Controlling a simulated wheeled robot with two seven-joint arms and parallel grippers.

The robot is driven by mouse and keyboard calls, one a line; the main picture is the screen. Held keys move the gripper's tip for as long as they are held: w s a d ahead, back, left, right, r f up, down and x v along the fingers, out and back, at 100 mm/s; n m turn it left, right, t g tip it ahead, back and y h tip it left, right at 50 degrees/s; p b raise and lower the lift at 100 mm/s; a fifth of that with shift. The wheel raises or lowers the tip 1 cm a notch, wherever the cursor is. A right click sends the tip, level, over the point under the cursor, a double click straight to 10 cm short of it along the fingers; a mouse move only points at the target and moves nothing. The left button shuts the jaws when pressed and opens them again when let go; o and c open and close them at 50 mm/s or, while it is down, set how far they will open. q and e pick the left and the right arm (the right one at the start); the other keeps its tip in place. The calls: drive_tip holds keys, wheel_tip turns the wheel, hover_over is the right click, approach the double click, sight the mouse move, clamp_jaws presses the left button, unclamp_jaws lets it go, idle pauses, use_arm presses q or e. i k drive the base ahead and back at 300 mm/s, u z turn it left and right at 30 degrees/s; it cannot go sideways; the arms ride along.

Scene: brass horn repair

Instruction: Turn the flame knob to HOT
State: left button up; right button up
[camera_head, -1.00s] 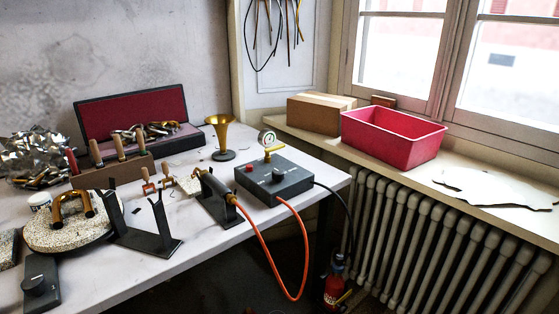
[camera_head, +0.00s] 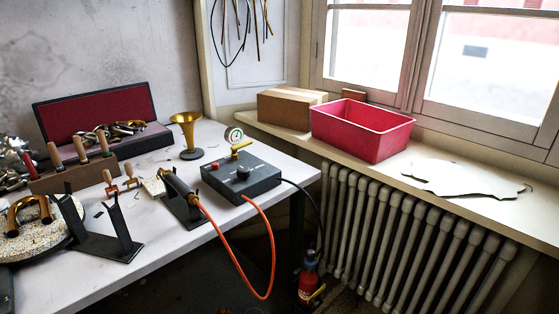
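A dark grey control box (camera_head: 256,181) stands near the right end of the white workbench. A black round knob (camera_head: 242,173) sits on its top. A red button (camera_head: 215,167), a yellow valve handle (camera_head: 240,146) and a round gauge (camera_head: 233,134) are beside the knob. The lettering around the knob is too small to read, so I cannot tell its setting. An orange hose (camera_head: 270,245) runs from the box to a torch (camera_head: 178,185) resting in a black stand. Neither of my grippers is in view.
A brass horn bell (camera_head: 187,125) stands upright behind the box. A black stand (camera_head: 105,240), handled tools in a wooden rack (camera_head: 75,175) and an open red-lined case (camera_head: 95,112) are to the left. A pink bin (camera_head: 362,130) sits on the windowsill.

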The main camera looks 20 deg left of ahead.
sight(243, 173)
drive_tip(key=i, duration=1.15)
drive_tip(key=u, duration=2.1)
